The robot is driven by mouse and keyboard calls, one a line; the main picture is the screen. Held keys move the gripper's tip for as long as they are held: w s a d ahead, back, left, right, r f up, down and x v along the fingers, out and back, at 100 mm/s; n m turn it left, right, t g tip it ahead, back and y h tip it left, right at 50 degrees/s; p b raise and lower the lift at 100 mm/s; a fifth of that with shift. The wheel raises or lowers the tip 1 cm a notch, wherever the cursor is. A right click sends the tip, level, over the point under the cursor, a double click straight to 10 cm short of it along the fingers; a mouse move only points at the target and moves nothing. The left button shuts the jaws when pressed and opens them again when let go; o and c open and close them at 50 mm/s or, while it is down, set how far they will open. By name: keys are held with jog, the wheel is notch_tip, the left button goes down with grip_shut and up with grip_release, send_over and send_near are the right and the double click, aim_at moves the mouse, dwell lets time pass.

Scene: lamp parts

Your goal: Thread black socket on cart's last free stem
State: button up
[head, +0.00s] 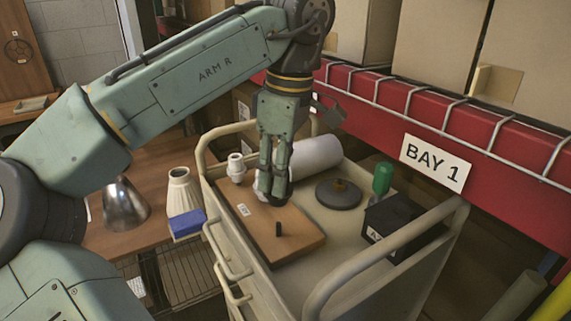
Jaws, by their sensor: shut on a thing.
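My gripper (272,194) points down over the wooden board (295,243) on the cart. It is shut on a dark thing, which I take to be the black socket; the fingers hide most of it. A short black stem (278,229) stands bare and upright near the board's front, just below the fingertips in the picture. A white socket (236,168) stands upright at the board's back left. Another white thing (260,189) shows partly behind my fingers. The cart (328,282) is cream, with raised rails.
On the cart are a white roll (316,156), a dark round base (339,194), a green bottle (382,178) and a black box (393,221). A red shelf beam (390,100) runs behind. A metal shade (126,205), cream shade (182,190) and blue block (187,223) are at left.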

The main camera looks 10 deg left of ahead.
jog(key=shift+f, duration=2.15)
jog(key=shift+f+b, duration=0.6)
jog(key=shift+f, duration=0.55)
dwell(0.8)
jog(key=o, duration=0.6)
grip_shut()
jog(key=shift+s+f, duration=0.15)
jog(key=shift+f, duration=0.05)
